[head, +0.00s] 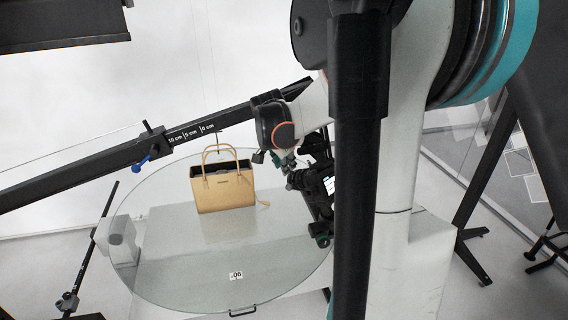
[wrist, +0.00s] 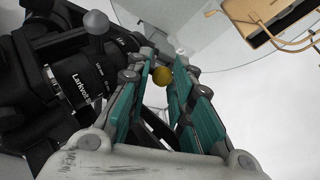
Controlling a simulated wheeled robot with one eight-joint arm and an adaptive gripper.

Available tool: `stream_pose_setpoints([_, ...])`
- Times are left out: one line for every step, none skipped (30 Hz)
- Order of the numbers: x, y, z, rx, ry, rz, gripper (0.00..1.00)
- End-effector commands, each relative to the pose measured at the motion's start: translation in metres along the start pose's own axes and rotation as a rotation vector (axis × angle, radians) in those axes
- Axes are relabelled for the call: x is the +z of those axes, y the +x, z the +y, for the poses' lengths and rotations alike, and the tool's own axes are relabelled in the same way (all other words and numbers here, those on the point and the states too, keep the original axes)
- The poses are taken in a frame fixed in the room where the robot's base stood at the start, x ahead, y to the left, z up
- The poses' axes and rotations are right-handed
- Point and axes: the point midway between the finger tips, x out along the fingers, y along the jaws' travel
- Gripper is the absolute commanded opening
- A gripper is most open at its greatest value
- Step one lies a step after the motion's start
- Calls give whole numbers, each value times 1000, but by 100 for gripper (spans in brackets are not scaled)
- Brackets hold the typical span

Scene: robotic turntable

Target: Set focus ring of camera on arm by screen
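The black camera (head: 318,187) sits on an arm at the glass turntable's right edge in the head view, partly hidden behind my own arm. In the wrist view its lens (wrist: 80,75), with white lettering and scale marks, fills the left side. A grey ball knob (wrist: 96,21) stands on the lens. A small yellow ball (wrist: 162,76) shows between my fingers; I cannot tell what it is attached to. My gripper (wrist: 174,72) is open, its teal-padded fingers apart, right beside the lens. In the head view my gripper (head: 283,160) is small, close to the camera's upper left.
A tan handbag (head: 226,190) stands on the round glass turntable (head: 190,270). A black bar (head: 90,175) with centimetre marks and a blue knob (head: 141,163) crosses the left side. A dark panel (head: 60,25) hangs at upper left. Black stand legs are at right.

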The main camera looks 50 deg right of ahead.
Motion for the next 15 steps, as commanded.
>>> stream_pose_setpoints([0,0,-1,-1,0,0,0])
stream_pose_setpoints([0,0,-1,-1,0,0,0])
stream_pose_setpoints([0,0,-1,-1,0,-1,0])
stream_pose_setpoints([0,0,-1,-1,0,-1,0])
stream_pose_setpoints([0,0,-1,-1,1,-2,0])
stream_pose_setpoints([0,0,-1,1,6,-6,0])
stream_pose_setpoints([-1,1,-1,4,11,-12,0])
stream_pose_setpoints([-2,1,-1,7,18,-18,0])
stream_pose_setpoints([-3,2,-2,11,28,-29,0])
stream_pose_setpoints([-4,2,-2,14,35,-37,0])
stream_pose_setpoints([-4,2,-2,17,41,-44,0])
stream_pose_setpoints([-5,1,-3,19,44,-49,0])
stream_pose_setpoints([-5,1,-3,19,45,-50,0])
stream_pose_setpoints([-5,1,-3,19,44,-50,0])
stream_pose_setpoints([-5,0,-3,19,44,-49,0])
